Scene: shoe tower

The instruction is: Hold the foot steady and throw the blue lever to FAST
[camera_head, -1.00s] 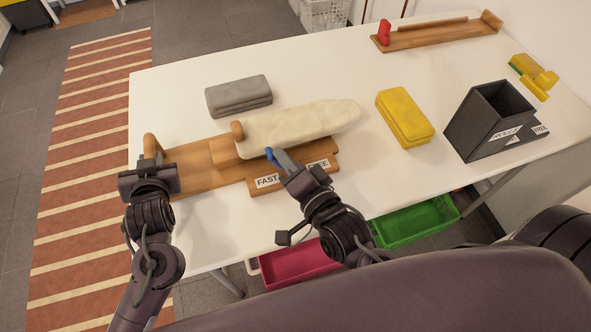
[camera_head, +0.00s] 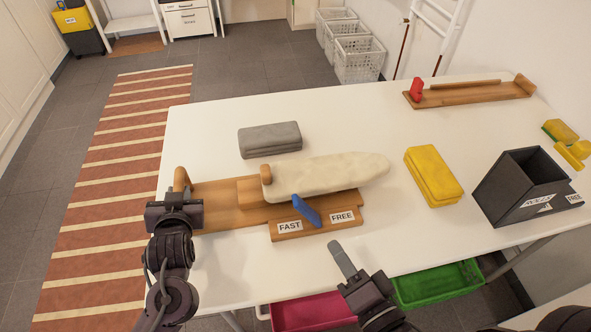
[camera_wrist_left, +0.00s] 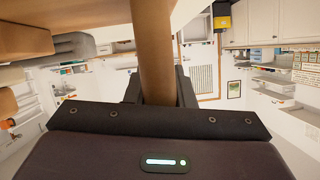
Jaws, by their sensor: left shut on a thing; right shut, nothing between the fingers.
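The cream foot (camera_head: 325,175) lies on a wooden stand (camera_head: 220,193) on the white table. The blue lever (camera_head: 306,211) stands at the stand's front edge, slanting down to the right between the FAST label (camera_head: 289,227) and the FREE label (camera_head: 342,217). I cannot tell whether it is seated at either one. My left gripper (camera_head: 176,205) is shut on the upright wooden handle (camera_head: 181,178) at the stand's left end; the handle also fills the jaws in the left wrist view (camera_wrist_left: 153,50). My right gripper (camera_head: 336,246) is shut and empty, in front of the stand, apart from the lever.
A grey block (camera_head: 270,140) lies behind the stand. A yellow block (camera_head: 433,176) and a dark open box (camera_head: 515,190) stand to the right. A wooden rack with a red piece (camera_head: 416,90) is at the back. Pink and green trays (camera_head: 440,284) are below the front edge.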

